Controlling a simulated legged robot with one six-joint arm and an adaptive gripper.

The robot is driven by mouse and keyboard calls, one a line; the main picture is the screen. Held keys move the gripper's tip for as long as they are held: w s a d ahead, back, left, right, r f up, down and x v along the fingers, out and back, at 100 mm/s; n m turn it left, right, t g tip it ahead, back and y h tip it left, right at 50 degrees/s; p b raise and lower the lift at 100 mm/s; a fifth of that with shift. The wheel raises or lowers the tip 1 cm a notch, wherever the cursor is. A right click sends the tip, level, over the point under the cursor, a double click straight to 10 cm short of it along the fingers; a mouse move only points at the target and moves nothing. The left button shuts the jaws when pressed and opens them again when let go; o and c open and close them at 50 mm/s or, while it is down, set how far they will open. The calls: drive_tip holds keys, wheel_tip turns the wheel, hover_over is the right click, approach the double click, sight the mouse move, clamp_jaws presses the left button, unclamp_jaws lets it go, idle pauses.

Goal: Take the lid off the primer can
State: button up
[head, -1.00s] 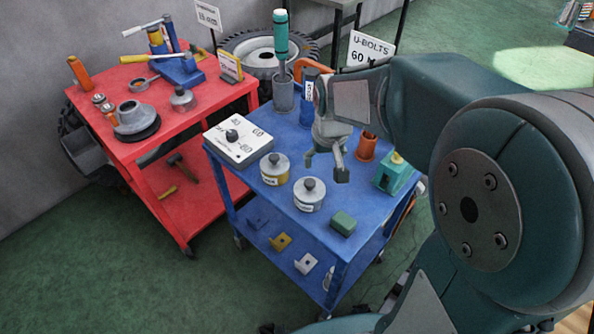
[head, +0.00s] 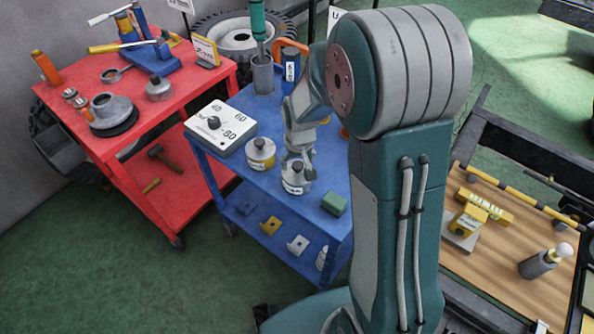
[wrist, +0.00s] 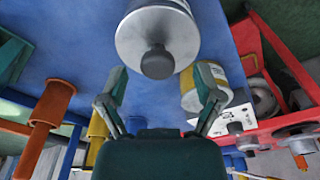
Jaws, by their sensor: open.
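Two grey cans with dark-knobbed lids stand on the blue cart: a yellow-banded can (head: 261,155) and a white-labelled can (head: 296,184) to its right and nearer. I cannot read which label says primer. My gripper (head: 297,160) is at the white-labelled can's lid and partly hides it. In the wrist view my gripper (wrist: 160,84) is open and empty, its fingers spread. The white-labelled can's lid (wrist: 135,38) and dark knob (wrist: 158,62) lie ahead, between and beyond the fingertips. The yellow-banded can (wrist: 188,92) is partly behind the right finger.
On the blue cart (head: 240,172) are a white dial box (head: 220,127), a green block (head: 334,204) and a grey cup (head: 263,74) with a green-handled tool. A red cart (head: 150,140) stands left. A wooden bench (head: 500,285) is at right.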

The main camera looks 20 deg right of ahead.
drive_tip(key=shift+w+f, duration=0.15)
drive_tip(key=shift+f, duration=0.75)
clamp_jaws()
drive_tip(key=shift+r, duration=0.15)
